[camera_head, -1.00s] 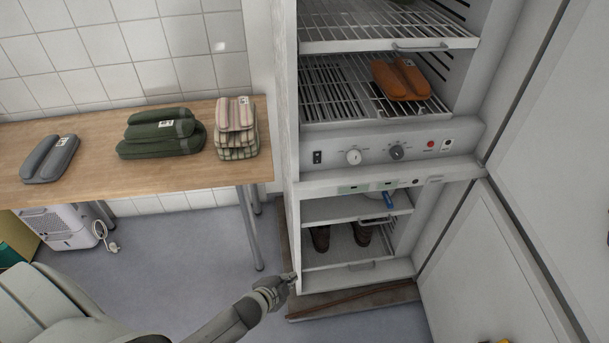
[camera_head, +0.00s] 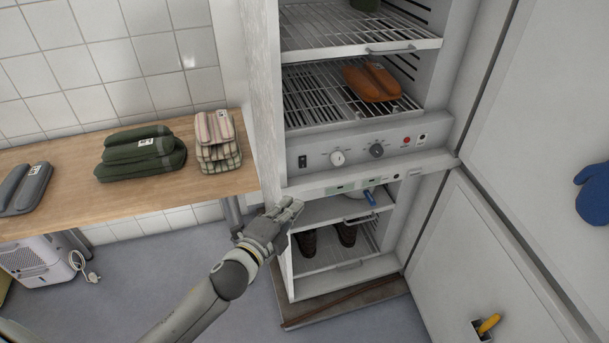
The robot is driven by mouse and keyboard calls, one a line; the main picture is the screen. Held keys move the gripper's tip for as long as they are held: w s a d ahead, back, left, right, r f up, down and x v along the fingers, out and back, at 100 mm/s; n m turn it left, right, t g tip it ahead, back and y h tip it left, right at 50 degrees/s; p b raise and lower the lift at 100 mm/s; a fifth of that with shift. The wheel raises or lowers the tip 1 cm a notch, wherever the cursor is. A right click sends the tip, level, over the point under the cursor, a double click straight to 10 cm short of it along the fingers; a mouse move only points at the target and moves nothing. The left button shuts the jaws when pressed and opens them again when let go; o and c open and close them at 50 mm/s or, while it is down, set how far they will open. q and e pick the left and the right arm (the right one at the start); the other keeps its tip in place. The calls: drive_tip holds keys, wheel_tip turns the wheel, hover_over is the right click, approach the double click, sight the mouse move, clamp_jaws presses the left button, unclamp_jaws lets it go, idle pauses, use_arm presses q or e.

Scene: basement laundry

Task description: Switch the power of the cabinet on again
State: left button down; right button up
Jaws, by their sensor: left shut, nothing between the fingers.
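The tall white cabinet (camera_head: 262,100) stands open, with its control panel (camera_head: 357,160) between the upper and lower compartments. A small black rocker switch (camera_head: 303,161) is at the panel's left end; its position is too small to tell. To its right are a white knob (camera_head: 337,158), a dark knob (camera_head: 376,150), a red button (camera_head: 407,139) and a small white plate with a dark spot. My left gripper (camera_head: 293,207) is shut and empty, in front of the lower compartment's left edge, below the switch and apart from it. My right gripper is out of view.
The open cabinet doors (camera_head: 470,240) fill the right side; a blue mitt (camera_head: 594,193) hangs on one. Orange folded goods (camera_head: 371,82) lie on the upper rack; dark boots (camera_head: 308,243) stand below. A wooden table (camera_head: 80,190) with folded textiles stands left.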

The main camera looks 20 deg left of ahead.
sight(305, 184)
use_arm(q)
drive_tip(key=x, duration=0.4)
drive_tip(key=a+x, duration=0.1)
drive_tip(key=x, duration=0.2)
drive_tip(key=p+x, duration=0.1)
drive_tip(key=x, duration=0.3)
drive_tip(key=shift+w+a, duration=0.25)
drive_tip(key=shift+w, duration=0.25)
drive_tip(key=shift+w+a+f, duration=0.2)
drive_tip(key=shift+w+a, duration=0.25)
drive_tip(key=shift+w, duration=0.2)
drive_tip(key=b, duration=0.2)
drive_tip(key=shift+w+a+f+b, duration=0.15)
drive_tip(key=shift+w+f+b, duration=0.05)
drive_tip(key=shift+f+b, duration=0.2)
drive_tip(key=shift+r+p, duration=0.3)
drive_tip(key=shift+p, duration=0.1)
